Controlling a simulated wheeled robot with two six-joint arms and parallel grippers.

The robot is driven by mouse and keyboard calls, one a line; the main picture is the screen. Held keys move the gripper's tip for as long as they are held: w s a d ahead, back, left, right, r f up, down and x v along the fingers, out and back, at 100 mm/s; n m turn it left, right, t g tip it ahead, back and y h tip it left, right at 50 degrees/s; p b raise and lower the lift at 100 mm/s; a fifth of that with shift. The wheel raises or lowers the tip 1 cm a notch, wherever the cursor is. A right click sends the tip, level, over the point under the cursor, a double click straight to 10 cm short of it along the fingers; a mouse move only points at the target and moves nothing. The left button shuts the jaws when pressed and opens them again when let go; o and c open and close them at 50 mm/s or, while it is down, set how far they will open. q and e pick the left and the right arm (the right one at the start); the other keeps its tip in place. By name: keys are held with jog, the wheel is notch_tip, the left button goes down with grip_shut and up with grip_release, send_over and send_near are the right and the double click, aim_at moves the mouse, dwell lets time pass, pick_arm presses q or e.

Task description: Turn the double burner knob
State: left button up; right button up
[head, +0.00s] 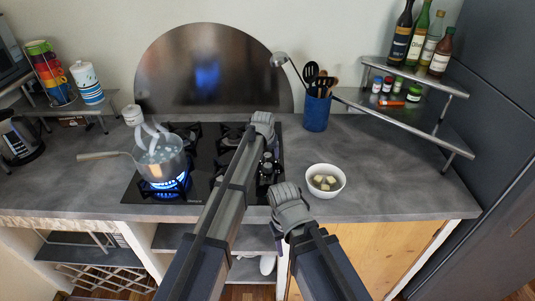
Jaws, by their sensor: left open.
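A black gas cooktop (203,195) is set in the grey counter. Its dark control knobs (268,180) cluster at its right side, small and partly crowded by my arm, so their angles cannot be told. My left arm reaches up across the right part of the cooktop. My left gripper (267,158) is open, close to the knobs; whether it touches one cannot be told. My right arm comes in from the bottom and ends in a grey joint at the counter's front edge; its gripper does not show. Blue flame (165,187) burns under the pot at the front left burner.
A pot (160,165) with a wooden handle stands on the lit burner, with white steam-like plumes above. A white bowl (325,181) with pale cubes sits right of the cooktop. A blue utensil holder (316,112) and a corner shelf (400,108) stand behind.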

pick_arm(q)
jog(key=p+v, duration=0.7)
jog(key=shift+r, duration=0.35)
jog(key=shift+s, duration=0.15)
jog(key=s+a+f+n+g, duration=0.1)
jog(key=s+a, duration=0.4)
jog(key=s, duration=0.5)
jog(key=s+a+g, duration=0.1)
jog(key=s+a, duration=0.5)
jog(key=s, duration=0.5)
jog(key=s+a+f+n+g, duration=0.15)
jog(key=s+a, duration=0.35)
jog(key=s, duration=0.5)
jog(key=s+d+m+g+y, duration=0.1)
jog(key=s+d+m, duration=0.3)
jog(key=d, duration=0.6)
jog(key=shift+s+d+y+b, duration=0.25)
jog(key=shift+s+y+b, duration=0.15)
jog(key=shift+s+y, duration=0.15)
